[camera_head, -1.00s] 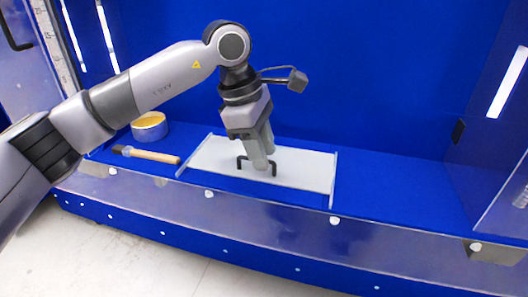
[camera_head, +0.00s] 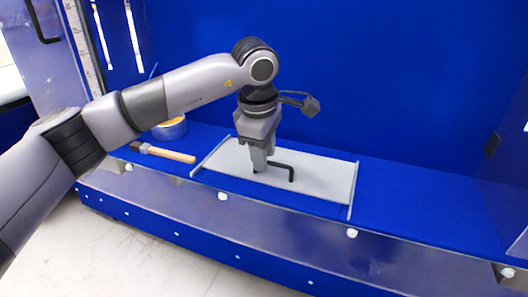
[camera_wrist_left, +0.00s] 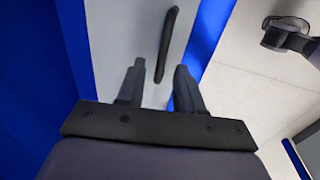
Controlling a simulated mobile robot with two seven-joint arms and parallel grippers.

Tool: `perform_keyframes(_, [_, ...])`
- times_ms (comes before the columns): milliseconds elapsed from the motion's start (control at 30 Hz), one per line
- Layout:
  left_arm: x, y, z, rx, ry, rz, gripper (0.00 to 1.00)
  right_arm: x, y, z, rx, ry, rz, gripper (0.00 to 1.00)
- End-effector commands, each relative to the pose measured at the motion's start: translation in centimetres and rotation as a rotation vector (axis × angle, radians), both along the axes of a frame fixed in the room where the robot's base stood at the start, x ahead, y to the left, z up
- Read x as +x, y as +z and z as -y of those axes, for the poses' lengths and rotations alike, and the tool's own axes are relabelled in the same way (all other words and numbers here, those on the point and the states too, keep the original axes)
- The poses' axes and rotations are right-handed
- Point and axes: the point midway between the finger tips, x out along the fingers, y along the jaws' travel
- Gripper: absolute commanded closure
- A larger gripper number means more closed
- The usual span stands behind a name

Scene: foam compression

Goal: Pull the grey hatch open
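The grey hatch (camera_head: 325,178) is a flat light-grey panel lying in the blue work surface, between two thin side rails. It looks shut. Its black bar handle (camera_head: 282,165) stands up from the panel. My left gripper (camera_head: 258,168) points down over the hatch at the handle's left end and hides part of it. In the left wrist view, the two fingers of my left gripper (camera_wrist_left: 158,82) are apart, with the handle (camera_wrist_left: 166,45) just ahead in line with the gap. I cannot tell whether the fingers touch it. My right gripper is not in view.
A brush with a wooden handle (camera_head: 180,156) lies left of the hatch. A roll of tape (camera_head: 172,128) stands behind it, partly covered by my arm. A raised clear front edge (camera_head: 290,222) runs along the bench. The blue surface right of the hatch is clear.

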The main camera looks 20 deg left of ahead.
Motion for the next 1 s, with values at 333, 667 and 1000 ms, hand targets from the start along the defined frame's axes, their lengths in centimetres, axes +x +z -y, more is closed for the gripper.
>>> perform_keyframes(333, [-0.01,0.03,0.04,-0.001,-0.001,0.0,1.0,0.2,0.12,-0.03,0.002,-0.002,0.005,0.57])
perform_keyframes(667, [0.0,0.06,0.06,-0.001,-0.001,0.001,1.0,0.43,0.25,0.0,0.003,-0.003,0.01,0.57])
perform_keyframes(1000, [0.0,0.08,0.07,-0.002,-0.001,0.001,1.0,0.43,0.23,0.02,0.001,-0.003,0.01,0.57])
